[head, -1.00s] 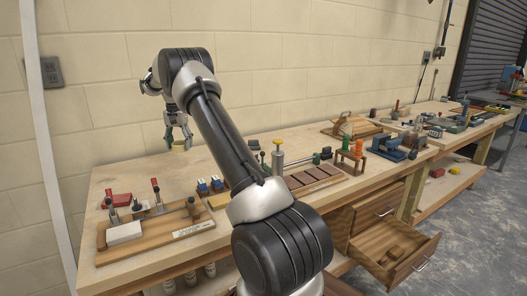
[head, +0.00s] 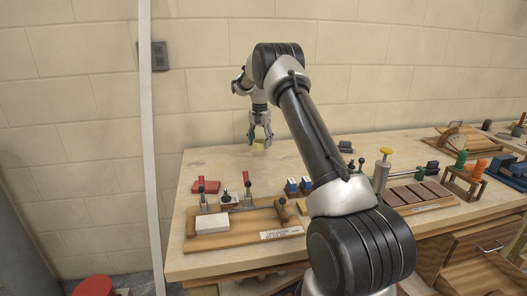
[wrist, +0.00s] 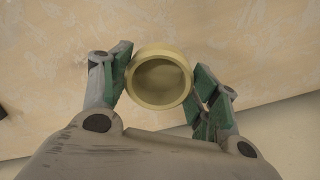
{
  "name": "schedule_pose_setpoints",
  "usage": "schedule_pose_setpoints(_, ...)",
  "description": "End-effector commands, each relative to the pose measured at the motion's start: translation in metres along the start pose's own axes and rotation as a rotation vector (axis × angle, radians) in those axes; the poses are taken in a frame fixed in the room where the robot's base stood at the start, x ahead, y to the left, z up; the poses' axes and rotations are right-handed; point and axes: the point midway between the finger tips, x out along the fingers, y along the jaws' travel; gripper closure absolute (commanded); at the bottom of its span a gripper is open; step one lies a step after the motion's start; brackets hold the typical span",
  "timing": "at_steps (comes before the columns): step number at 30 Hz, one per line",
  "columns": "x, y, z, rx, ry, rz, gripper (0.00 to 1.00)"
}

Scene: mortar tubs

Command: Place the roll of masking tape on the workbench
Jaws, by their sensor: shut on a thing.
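The roll of masking tape (wrist: 160,52) is a pale yellow ring with a hollow middle. My gripper (wrist: 158,82) is shut on it, with green-padded fingers at its left and right sides. In the head view the tape (head: 259,144) is small between the fingertips of my gripper (head: 260,140), over the back left part of the workbench (head: 225,170). I cannot tell whether the tape touches the bench top or is a little above it.
A wooden clamp board (head: 245,228) with a white block and red-handled clamps lies at the front left of the bench. A red block (head: 206,186) and blue pieces (head: 292,185) sit behind it. The bench's back left area is clear. A pale post (head: 149,130) stands at the left.

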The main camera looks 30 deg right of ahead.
Motion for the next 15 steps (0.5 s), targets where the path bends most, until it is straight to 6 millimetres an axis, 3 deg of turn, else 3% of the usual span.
schedule_pose_setpoints(7,0.040,0.000,0.000,0.000,-0.001,0.001,0.64)
schedule_pose_setpoints(15,0.045,0.000,0.000,0.000,0.000,0.000,0.64)
